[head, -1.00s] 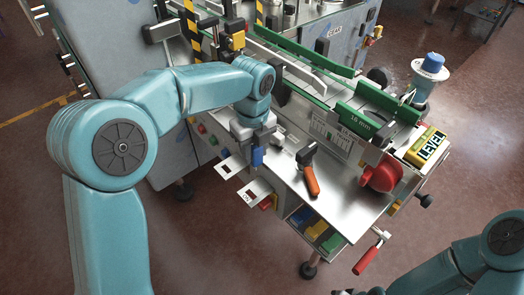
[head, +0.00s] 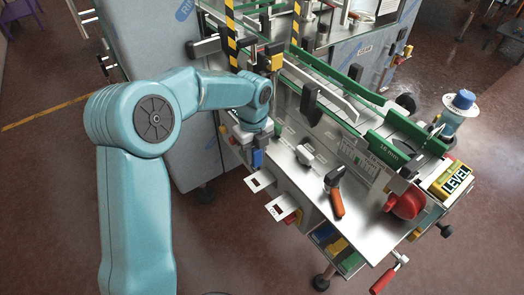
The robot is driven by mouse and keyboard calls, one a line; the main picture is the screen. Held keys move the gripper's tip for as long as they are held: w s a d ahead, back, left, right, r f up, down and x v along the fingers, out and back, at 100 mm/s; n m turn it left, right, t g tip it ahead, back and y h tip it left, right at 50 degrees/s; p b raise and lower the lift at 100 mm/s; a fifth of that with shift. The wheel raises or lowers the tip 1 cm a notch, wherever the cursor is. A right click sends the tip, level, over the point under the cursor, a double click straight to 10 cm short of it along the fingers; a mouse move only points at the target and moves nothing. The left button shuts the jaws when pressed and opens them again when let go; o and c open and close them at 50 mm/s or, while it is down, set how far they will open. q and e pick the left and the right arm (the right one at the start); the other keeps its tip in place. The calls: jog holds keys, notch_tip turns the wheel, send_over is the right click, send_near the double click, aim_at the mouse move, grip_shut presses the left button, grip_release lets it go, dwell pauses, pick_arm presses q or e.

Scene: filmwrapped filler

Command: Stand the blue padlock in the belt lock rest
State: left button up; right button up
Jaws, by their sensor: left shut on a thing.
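The blue padlock (head: 257,158) hangs below my left gripper (head: 255,147), which is shut on it. The padlock looks upright. Two pale slotted plates stick out from the machine's near left edge: an upper plate (head: 261,181) and a lower plate (head: 281,208) with a red mark or piece in it. I cannot tell which of them is the belt lock rest. The padlock appears just above and behind the upper plate in the picture; whether they touch is unclear. My right gripper is out of view.
On the metal deck (head: 305,185) lie an orange-handled tool (head: 335,192) and a small grey-white piece (head: 305,154). A red round part (head: 406,204) and a yellow LEVEL box (head: 452,181) are at the right. Green guide rails (head: 388,150) run behind.

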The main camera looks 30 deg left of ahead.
aim_at(255, 163)
pick_arm(q)
jog(key=shift+w+d, duration=0.1)
jog(key=shift+f, duration=0.1)
jog(key=shift+f+b, duration=0.45)
jog(key=shift+f, duration=0.3)
jog(key=shift+f+b, duration=0.55)
jog(key=shift+f, duration=0.25)
jog(key=shift+f+b, duration=0.55)
jog(key=shift+f, duration=0.3)
jog(key=shift+f+b, duration=1.45)
jog(key=shift+f, duration=0.9)
jog(key=shift+f, duration=0.25)
